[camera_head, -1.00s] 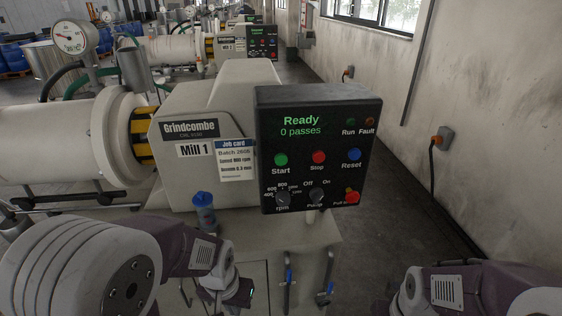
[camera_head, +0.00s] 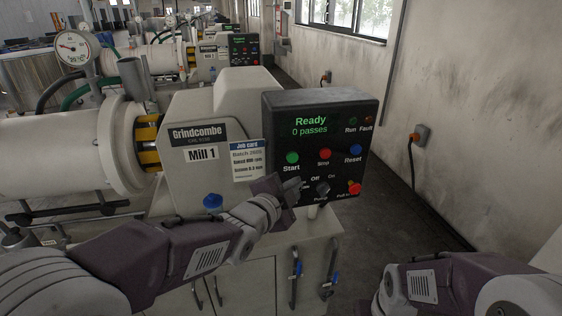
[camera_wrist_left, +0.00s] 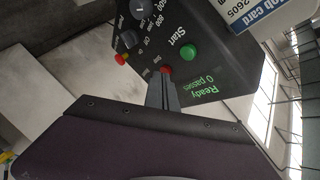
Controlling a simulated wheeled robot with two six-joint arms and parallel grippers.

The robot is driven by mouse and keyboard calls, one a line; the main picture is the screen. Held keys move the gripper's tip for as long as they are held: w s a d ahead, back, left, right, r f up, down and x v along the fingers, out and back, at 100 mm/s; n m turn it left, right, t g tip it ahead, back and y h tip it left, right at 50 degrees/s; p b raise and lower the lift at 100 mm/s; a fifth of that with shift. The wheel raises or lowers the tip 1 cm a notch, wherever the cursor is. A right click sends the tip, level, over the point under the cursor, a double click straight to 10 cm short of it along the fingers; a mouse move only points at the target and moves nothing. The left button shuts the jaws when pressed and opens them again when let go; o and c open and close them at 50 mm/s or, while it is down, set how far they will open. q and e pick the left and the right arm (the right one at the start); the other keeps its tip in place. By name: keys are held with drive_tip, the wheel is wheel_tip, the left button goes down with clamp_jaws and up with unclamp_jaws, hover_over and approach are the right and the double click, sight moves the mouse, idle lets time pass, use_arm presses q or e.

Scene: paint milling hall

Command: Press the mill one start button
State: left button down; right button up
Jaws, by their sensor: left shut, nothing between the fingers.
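The green Start button (camera_head: 292,157) is on the dark Mill 1 control panel (camera_head: 270,125), whose screen reads "Ready, 0 passes". The red Stop button (camera_head: 324,154) is to its right. My left gripper (camera_head: 297,183) is shut and empty, in front of the panel just below Start, hiding the rpm knob in the head view. In the left wrist view the panel is turned over; Start (camera_wrist_left: 188,52) shows clear of the closed fingers (camera_wrist_left: 163,84), whose tips overlap the edge of Stop (camera_wrist_left: 166,70). I see no contact with a button. My right gripper is out of view.
The blue Reset button (camera_head: 356,149), the Pump knob (camera_head: 322,188) and the red pull knob (camera_head: 354,188) share the panel. A job card (camera_head: 247,160) hangs left of it. Clear floor lies right of the mill.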

sight(292, 158)
use_arm(q)
drive_tip(key=shift+h, duration=0.4)
drive_tip(key=shift+w+a+p, duration=0.1)
drive_tip(key=shift+w+p, duration=2.4)
drive_tip(key=shift+w, duration=1.3)
drive_tip(key=shift+w+r, duration=0.1)
drive_tip(key=shift+w+a, duration=0.15)
drive_tip(key=shift+w, duration=0.15)
